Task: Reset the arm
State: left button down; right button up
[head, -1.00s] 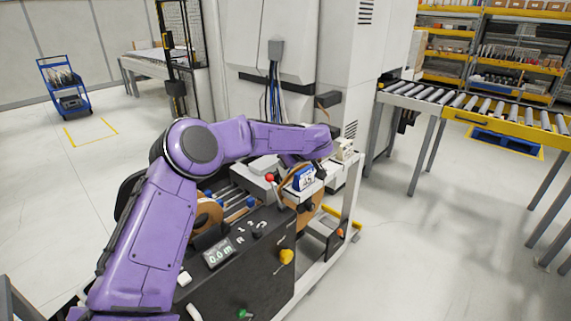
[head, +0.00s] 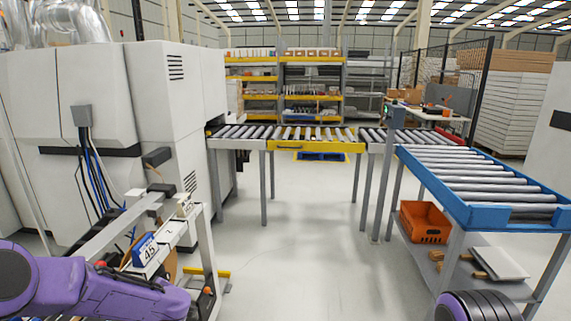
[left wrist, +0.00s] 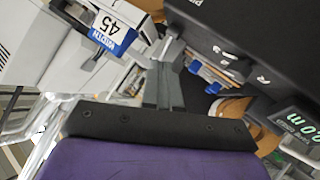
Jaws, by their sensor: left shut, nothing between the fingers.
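My left arm (head: 90,285) is purple and lies across the lower left of the head view, in front of the edge banding machine (head: 85,105). My left gripper (left wrist: 172,48) is shut and empty in the left wrist view, its dark fingers together over the machine's feed end. The blue and white width counter (head: 147,250) reads 45; it also shows in the left wrist view (left wrist: 108,32). The black control panel (left wrist: 240,45) with its green display (left wrist: 298,121) is to the right of the fingers. A bit of my right arm (head: 478,306) shows at the lower right; its gripper is out of view.
A roller conveyor (head: 310,136) with a yellow section runs across the middle. A blue-framed roller table (head: 480,185) stands at right, with an orange crate (head: 425,222) on its lower shelf. Shelving (head: 310,85) stands behind. The floor (head: 300,240) in the middle is clear.

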pick_arm(q)
jog(key=s+d+f+m+h, duration=0.3)
jog(key=s+d+f, duration=0.3)
jog(key=s+f, duration=0.5)
jog(key=s+f+m+g+h, duration=0.1)
jog(key=s+f, duration=0.3)
jog(key=s, duration=0.5)
jog(key=s+d+f+m+g+h+b, duration=0.1)
jog(key=s+f+m+g, duration=0.1)
jog(key=s, duration=0.8)
jog(key=s+d+f+m+g+h+b, duration=0.1)
jog(key=s+f+m, duration=0.2)
jog(key=s+f, duration=0.3)
jog(key=s, duration=0.4)
jog(key=shift+f+g, duration=0.25)
jog(key=shift+g, duration=0.15)
